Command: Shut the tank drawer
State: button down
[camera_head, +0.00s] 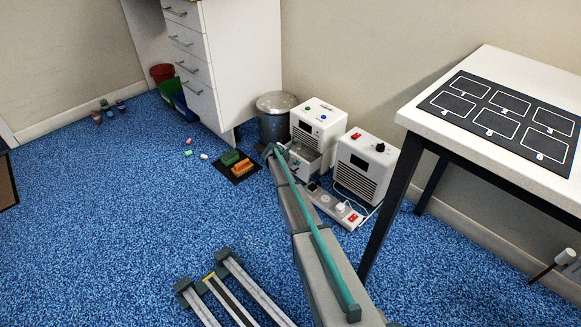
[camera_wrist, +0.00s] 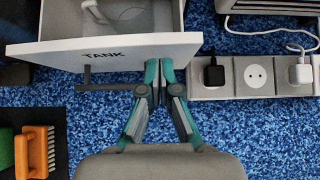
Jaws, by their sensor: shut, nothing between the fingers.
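The tank drawer (camera_wrist: 104,52) has a white front lettered TANK and stands pulled out in the wrist view, its open inside showing behind the front. A dark handle bar (camera_wrist: 108,86) sticks out below the front. In the head view the drawer is at the low front of a white machine (camera_head: 323,112) with blue and green buttons, partly hidden by my arm. My gripper (camera_wrist: 159,66) is shut and empty, its teal fingertips at the right part of the drawer front, right of the handle. I cannot tell whether they touch it.
A power strip (camera_wrist: 247,76) with plugs lies right of the drawer. A second white machine (camera_head: 364,166) stands beside it. A metal bin (camera_head: 274,120) is behind left. Brushes (camera_head: 243,167) lie on a dark mat at left. A white table (camera_head: 490,60) stands right.

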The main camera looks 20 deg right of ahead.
jog(key=shift+w+d, duration=0.3)
jog(key=shift+d, duration=0.35)
